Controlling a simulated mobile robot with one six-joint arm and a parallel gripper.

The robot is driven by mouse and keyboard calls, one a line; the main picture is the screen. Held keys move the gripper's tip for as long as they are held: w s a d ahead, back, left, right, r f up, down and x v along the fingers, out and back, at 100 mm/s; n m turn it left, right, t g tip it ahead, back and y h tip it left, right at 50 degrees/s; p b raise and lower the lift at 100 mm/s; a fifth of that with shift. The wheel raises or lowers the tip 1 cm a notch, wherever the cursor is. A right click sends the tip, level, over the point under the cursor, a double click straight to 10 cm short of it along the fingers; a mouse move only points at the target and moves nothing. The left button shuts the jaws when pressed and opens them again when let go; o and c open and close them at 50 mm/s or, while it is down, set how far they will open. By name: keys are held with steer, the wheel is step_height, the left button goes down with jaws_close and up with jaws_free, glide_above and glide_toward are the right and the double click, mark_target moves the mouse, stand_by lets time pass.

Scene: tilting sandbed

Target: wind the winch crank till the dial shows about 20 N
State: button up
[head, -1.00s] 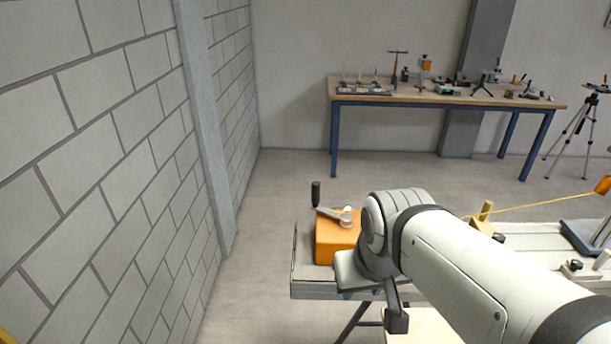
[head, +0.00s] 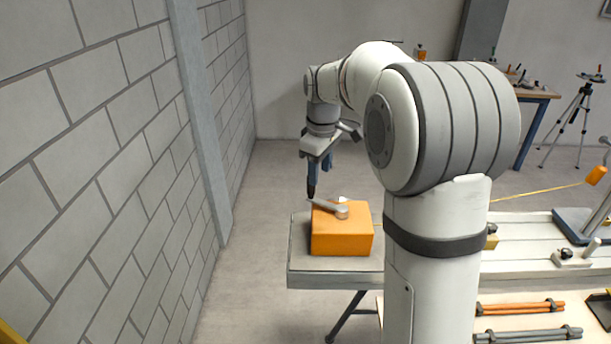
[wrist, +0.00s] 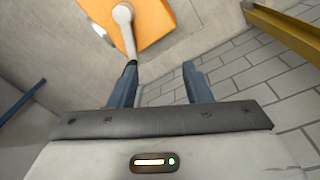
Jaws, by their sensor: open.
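The winch is an orange box (head: 342,238) on the near left end of a bench, with a grey crank arm (head: 328,208) on top. In the wrist view the crank arm (wrist: 128,36) runs from its round hub down toward my fingers. The crank's dark grip (wrist: 131,66) shows at the tip of my left finger; I cannot tell whether they touch. My gripper (wrist: 162,86) is open, its fingers pointing toward the crank end. In the head view my gripper (head: 312,178) hangs above the crank end. No readable dial shows.
A block wall (head: 110,150) stands to the left. A yellow cord (head: 545,190) runs to an orange piece (head: 596,175) at the right. Orange rods (head: 520,308) lie at the lower right. A tripod (head: 575,115) stands at the back right. My arm hides the bench's middle.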

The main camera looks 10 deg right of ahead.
mark_target(312, 187)
steer(key=w+f+n, duration=0.1)
steer(key=w, duration=0.2)
steer(key=w+f+n, duration=0.1)
steer(key=w+f, duration=0.1)
steer(key=w, duration=0.1)
steer(key=w+f+n+g, duration=0.1)
steer(key=w+f, duration=0.1)
steer(key=w, duration=0.1)
steer(key=shift+w+f+n, duration=0.25)
steer(key=shift+w+n, duration=0.15)
steer(key=shift+w+f, duration=0.1)
steer(key=shift+f, duration=0.2)
step_height(312, 187, down, 7)
steer(key=shift+f+p, duration=0.15)
steer(key=shift+p, duration=0.75)
steer(key=shift+c, duration=0.4)
jaws_close()
